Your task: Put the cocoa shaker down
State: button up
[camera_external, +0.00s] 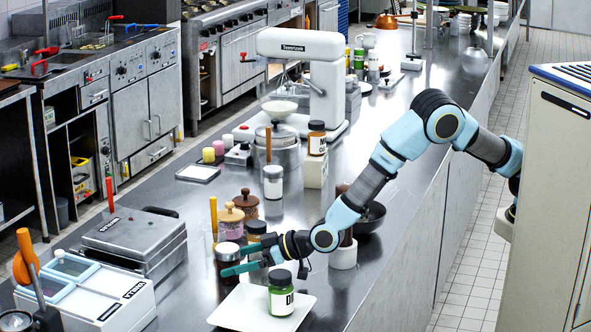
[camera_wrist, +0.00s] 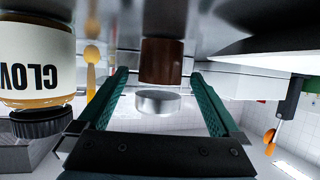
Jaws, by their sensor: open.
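The cocoa shaker, which seems to be the dark brown jar with a silver lid (camera_external: 228,265), stands upright on the steel counter, just left of the white tray (camera_external: 240,312). My gripper (camera_external: 236,260) is level with it, one finger on either side. In the wrist view, which is upside down, the brown shaker (camera_wrist: 161,62) and its silver lid show between the two green fingers of my gripper (camera_wrist: 163,98). Gaps show on both sides, so the fingers are open. The shaker's label is not readable.
A clove jar (camera_wrist: 35,65) with a black lid is close beside my gripper. A pink jar with a wooden lid (camera_external: 231,222), a dark bowl (camera_external: 370,217) and a press (camera_external: 135,240) stand nearby. The counter's front right is bare.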

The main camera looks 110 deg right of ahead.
jog(key=b+v, duration=0.2)
jog(key=v, duration=0.7)
jog(key=shift+s+a, duration=0.15)
jog(key=shift+s, duration=0.1)
jog(key=s+a+n+g+y, duration=0.1)
jog(key=s+a+y, duration=0.1)
jog(key=s, duration=0.4)
jog(key=s+a+f+n+g+y, duration=0.1)
jog(key=s+a+g+y, duration=0.1)
jog(key=s, duration=0.5)
jog(key=s+a+n+g+y, duration=0.1)
jog(key=s+a+g+y, duration=0.1)
jog(key=s, duration=0.5)
jog(key=shift+a+f, duration=0.25)
jog(key=shift+a, duration=0.6)
jog(key=s+a+n+g, duration=0.1)
jog(key=s+g, duration=0.3)
jog(key=s, duration=1.3)
jog(key=shift+s+a+f+n+g+y, duration=0.15)
jog(key=shift+a+f+n+g+y, duration=0.05)
jog(key=shift+f+n+g+y, duration=0.25)
